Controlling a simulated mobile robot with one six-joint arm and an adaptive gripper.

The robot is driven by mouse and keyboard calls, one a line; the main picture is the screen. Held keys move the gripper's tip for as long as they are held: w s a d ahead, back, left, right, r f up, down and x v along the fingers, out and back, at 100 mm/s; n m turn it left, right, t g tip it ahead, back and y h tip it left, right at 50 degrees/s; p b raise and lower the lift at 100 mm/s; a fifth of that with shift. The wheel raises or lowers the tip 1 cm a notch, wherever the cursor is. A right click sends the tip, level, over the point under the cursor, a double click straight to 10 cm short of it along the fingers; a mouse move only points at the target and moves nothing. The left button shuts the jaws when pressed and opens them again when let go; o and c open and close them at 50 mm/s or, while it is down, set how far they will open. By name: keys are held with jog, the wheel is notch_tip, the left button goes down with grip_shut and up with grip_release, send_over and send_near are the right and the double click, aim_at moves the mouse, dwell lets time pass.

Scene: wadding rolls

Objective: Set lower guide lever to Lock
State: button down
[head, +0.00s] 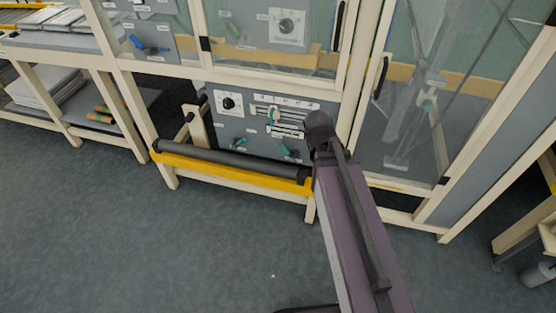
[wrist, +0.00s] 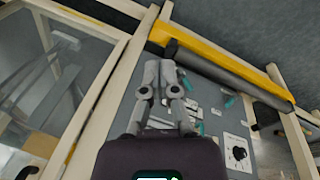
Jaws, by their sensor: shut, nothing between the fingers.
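The lower grey control panel (head: 255,129) sits in the cream frame of the machine. Two small teal levers show low on it, a left one (head: 238,143) and a right one (head: 286,150). A teal handle (head: 272,115) sits on a slotted plate above them. The labels are too small to read, so I cannot tell which is the guide lever or its setting. In the wrist view my gripper (wrist: 160,66) is shut and empty in front of the panel, with a teal lever (wrist: 229,101) to its right. In the head view my arm hides the gripper.
A yellow bar (head: 230,170) and a dark roller (head: 215,158) run across below the panel. A black knob (head: 229,103) is at its upper left. Glass doors (head: 415,110) stand to the right. The grey floor (head: 170,240) in front is clear.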

jog(key=w+a+f+n+t+h+b, duration=0.1)
jog(key=w+f+n+t+h+b, duration=0.4)
jog(key=f+b, duration=0.55)
jog(key=w+a+f+n+t+h+b, duration=0.1)
jog(key=w+f+n+t+b, duration=0.15)
jog(key=w+f+b, duration=0.85)
jog(key=w+a+f+n+t+b, duration=0.1)
jog(key=a+f+n+t+b, duration=0.1)
jog(key=b, duration=0.7)
jog(key=w+a+f+n+t+b, duration=0.2)
jog(key=a+f+n+t+b, duration=0.1)
jog(key=a+n+b, duration=0.3)
jog(key=w+a+f+n+t+y+b, duration=0.1)
jog(key=a+f+n+b, duration=0.4)
jog(key=b, duration=0.7)
jog(key=shift+w+a+t+b, duration=0.4)
jog(key=shift+w+a+t, duration=0.2)
jog(key=shift+a+t, duration=0.7)
jog(key=shift+w, duration=0.1)
jog(key=w+d+r+p, duration=0.3)
jog(key=w+d, duration=0.3)
jog(key=w, duration=0.2)
jog(key=shift+w+d, duration=0.35)
jog(key=shift+w, duration=0.05)
